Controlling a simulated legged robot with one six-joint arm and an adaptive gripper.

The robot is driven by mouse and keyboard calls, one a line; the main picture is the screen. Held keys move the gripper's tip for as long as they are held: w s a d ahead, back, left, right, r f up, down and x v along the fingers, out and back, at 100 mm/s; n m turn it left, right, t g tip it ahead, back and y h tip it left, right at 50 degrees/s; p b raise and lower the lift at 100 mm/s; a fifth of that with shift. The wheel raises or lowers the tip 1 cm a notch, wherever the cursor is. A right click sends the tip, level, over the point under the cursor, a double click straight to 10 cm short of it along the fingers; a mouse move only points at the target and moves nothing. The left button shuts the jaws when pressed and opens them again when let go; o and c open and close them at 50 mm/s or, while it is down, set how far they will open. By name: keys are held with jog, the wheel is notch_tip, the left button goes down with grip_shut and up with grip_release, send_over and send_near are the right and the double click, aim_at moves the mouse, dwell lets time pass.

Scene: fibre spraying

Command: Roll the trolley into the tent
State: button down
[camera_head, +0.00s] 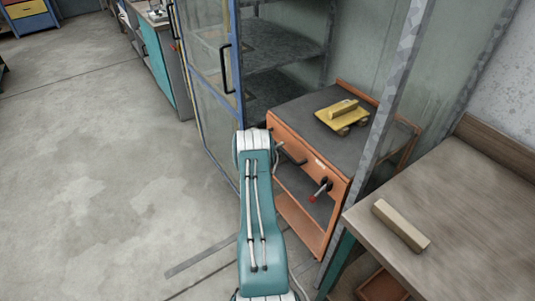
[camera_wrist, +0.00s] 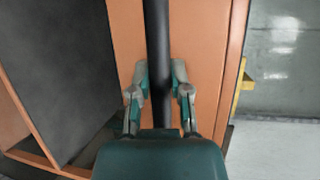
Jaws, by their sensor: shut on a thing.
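The orange trolley (camera_head: 285,119) with a dark grey top stands upright at the opening of the tent. The tent (camera_head: 362,45) has grey-green panels and metal posts; one post (camera_head: 393,112) crosses in front of the trolley's right part. How far in its wheels stand is hidden. The trolley's black handle (camera_head: 292,155) is on its near face. In the wrist view my gripper (camera_wrist: 161,92) has its two fingers on either side of the black handle bar (camera_wrist: 157,40), shut on it, close to the orange panel. In the head view my arm hides most of the gripper.
A yellow wheeled piece with a block (camera_head: 341,114) rests on the trolley top. A blue-framed glazed door (camera_head: 208,85) stands left of the trolley. A wooden table (camera_head: 470,215) with a wooden block (camera_head: 401,225) is at right. The concrete floor (camera_head: 95,170) at left is clear.

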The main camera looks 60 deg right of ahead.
jog(key=shift+s+d+f, duration=0.2)
jog(key=shift+s+d, duration=0.2)
jog(key=shift+d, duration=0.1)
jog(key=shift+s+d+f, duration=0.2)
jog(key=shift+s+d, duration=0.15)
jog(key=shift+d, duration=0.15)
jog(key=c, duration=0.6)
grip_release()
jog(key=shift+o, duration=0.2)
jog(key=shift+w+d+r, duration=0.1)
jog(key=shift+d, duration=0.05)
jog(key=shift+r, duration=0.1)
jog(key=w+a+r, duration=0.1)
jog(key=a+r, duration=0.1)
jog(key=a, duration=0.9)
jog(key=shift+w+a, duration=0.15)
jog(key=shift+a, duration=0.2)
